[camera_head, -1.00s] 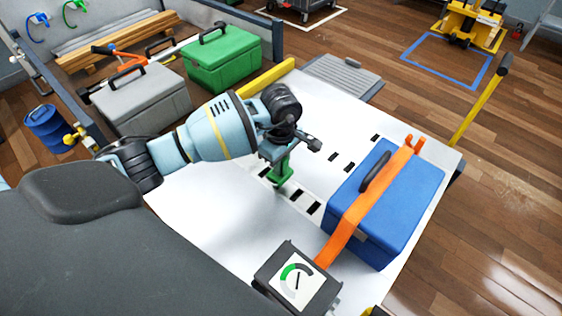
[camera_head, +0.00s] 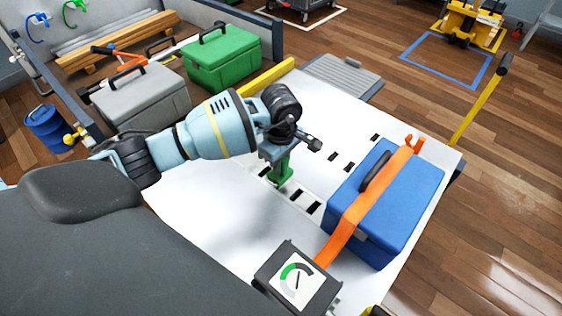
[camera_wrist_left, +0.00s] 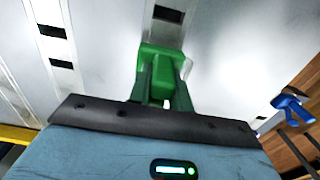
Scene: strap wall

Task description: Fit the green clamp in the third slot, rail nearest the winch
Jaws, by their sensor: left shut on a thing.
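The green clamp (camera_head: 283,172) is upright in my left gripper (camera_head: 284,158), at the row of black slots (camera_head: 296,195) on the white board. In the left wrist view the clamp (camera_wrist_left: 160,62) sits between the fingers of the shut gripper (camera_wrist_left: 162,92), close to the board. One slot (camera_wrist_left: 168,14) shows just beyond it. I cannot tell whether the clamp's foot touches the board or enters a slot. The grey box with a dial (camera_head: 296,277), apparently the winch, stands at the near end of an orange strap (camera_head: 352,218). My right gripper is not in view.
A blue case (camera_head: 405,205) under the strap stands right of the slots, and a second slot row (camera_head: 348,167) runs partly beside it. A yellow bar (camera_head: 265,76) lies along the board's far left edge. Green (camera_head: 225,62) and grey (camera_head: 142,101) cases stand behind. The board's left part is clear.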

